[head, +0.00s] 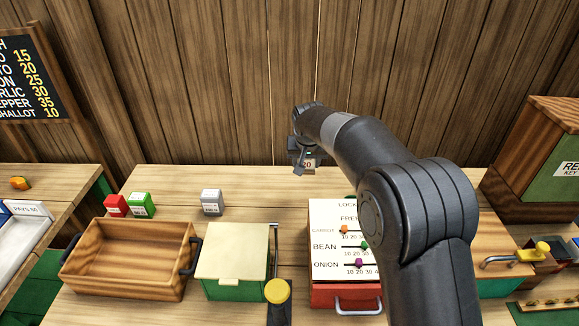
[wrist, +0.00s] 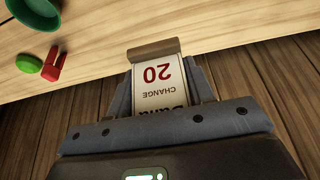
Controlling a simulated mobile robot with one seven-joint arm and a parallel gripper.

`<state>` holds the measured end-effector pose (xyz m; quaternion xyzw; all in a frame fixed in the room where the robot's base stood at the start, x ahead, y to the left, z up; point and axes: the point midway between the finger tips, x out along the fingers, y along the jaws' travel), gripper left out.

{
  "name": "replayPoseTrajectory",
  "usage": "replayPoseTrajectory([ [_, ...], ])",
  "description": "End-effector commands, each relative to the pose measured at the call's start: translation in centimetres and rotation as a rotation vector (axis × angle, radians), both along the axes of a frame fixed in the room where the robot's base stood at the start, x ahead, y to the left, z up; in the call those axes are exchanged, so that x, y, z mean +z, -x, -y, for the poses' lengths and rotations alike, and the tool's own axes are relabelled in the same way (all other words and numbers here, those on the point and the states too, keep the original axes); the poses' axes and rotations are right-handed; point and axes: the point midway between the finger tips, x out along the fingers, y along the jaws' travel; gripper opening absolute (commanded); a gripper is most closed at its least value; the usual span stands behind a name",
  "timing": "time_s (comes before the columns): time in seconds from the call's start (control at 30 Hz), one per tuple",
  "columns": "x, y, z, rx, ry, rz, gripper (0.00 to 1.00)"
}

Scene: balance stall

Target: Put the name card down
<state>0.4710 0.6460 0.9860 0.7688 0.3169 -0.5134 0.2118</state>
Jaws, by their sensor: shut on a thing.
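The name card (wrist: 157,84) is a cream card with a red "20" and the word "CHANGE", with a brown wooden strip along one end. It appears upside down in the wrist view. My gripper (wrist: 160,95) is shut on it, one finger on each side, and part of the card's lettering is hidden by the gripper. In the head view my gripper (head: 303,152) is at the back of the table, in front of the plank wall, and a small part of the card (head: 309,164) shows below it. I cannot tell whether the card touches the table.
The table (head: 265,185) has bare wood around the grey block (head: 212,202). Red (head: 116,205) and green (head: 141,205) blocks stand behind a wooden tray (head: 125,285). A green box (head: 235,262) and a slider board (head: 335,240) stand in front. A green cabinet (head: 550,160) is at right.

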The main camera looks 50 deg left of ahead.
Motion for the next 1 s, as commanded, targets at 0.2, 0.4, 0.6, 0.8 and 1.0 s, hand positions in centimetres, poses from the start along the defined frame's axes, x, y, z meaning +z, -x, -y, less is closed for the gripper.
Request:
replayPoseTrajectory([
  [0.2,0.9,-0.8,1.4,-0.001,0.000,0.000,0.26],
  [0.4,1.0,-1.0,1.7,-0.009,0.000,-0.001,0.26],
  [0.6,1.0,-4.4,5.3,-0.155,0.009,-0.011,0.26],
  [0.8,1.1,-10.7,13.7,-0.480,0.017,-0.021,0.26],
  [1.0,1.4,-15.7,23.1,-0.818,0.016,-0.019,0.26],
])
